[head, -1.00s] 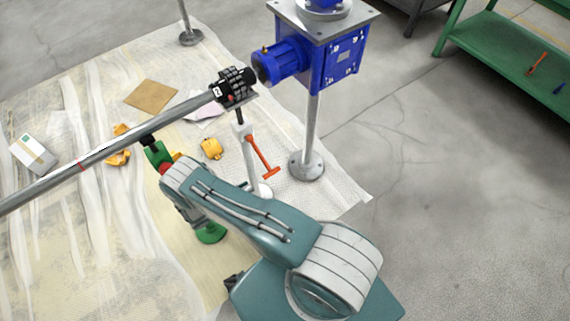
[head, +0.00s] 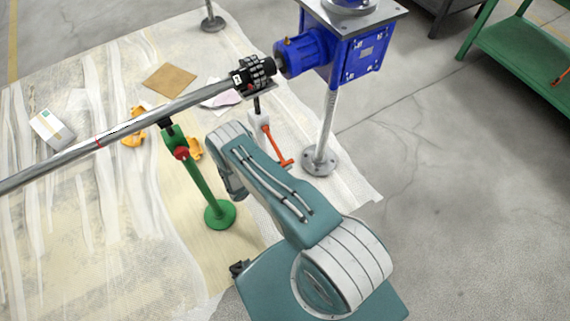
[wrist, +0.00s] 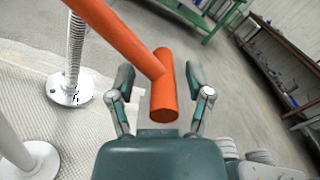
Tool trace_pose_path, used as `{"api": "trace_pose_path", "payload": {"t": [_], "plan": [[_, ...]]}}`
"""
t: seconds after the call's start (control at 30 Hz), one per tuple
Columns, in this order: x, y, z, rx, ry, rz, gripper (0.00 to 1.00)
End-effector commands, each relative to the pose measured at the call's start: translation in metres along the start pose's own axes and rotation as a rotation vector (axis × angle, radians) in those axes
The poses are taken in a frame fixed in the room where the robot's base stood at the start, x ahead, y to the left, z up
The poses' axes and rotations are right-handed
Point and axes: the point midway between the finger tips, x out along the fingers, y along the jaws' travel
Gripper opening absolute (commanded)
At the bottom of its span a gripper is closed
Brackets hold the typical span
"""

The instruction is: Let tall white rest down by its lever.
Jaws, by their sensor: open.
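The tall white rest (head: 260,122) stands under the coupling end of the long shaft, its lower part hidden behind my arm in the head view. Its orange lever (head: 274,146) slants down to the right and ends in a crossbar. In the wrist view, the orange lever (wrist: 125,40) comes in from the upper left. Its crossbar (wrist: 163,85) lies between the two fingers of my open gripper (wrist: 161,78), with a gap visible on both sides. The white rest's post and foot (wrist: 38,160) show at lower left. My gripper is hidden behind my arm in the head view.
A green rest (head: 205,185) with a red knob stands left of my arm under the shaft (head: 125,130). The blue gearbox (head: 345,50) stands on a grey post right of the white rest. A green bench (head: 515,60) is at right. Floor at right is clear.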

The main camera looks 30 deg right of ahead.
Motion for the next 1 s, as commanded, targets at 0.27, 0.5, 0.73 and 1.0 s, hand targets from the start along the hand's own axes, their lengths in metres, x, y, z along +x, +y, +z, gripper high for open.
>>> {"api": "trace_pose_path", "payload": {"t": [0.27, 0.5, 0.73, 1.0], "plan": [[0.004, 0.000, -0.001, 0.000, 0.006, 0.002, 0.35], [0.003, 0.000, -0.001, 0.001, 0.006, 0.002, 0.00], [0.002, -0.002, 0.001, -0.015, 0.004, 0.002, 0.00], [0.001, -0.014, 0.012, -0.112, 0.001, 0.003, 0.00]]}}
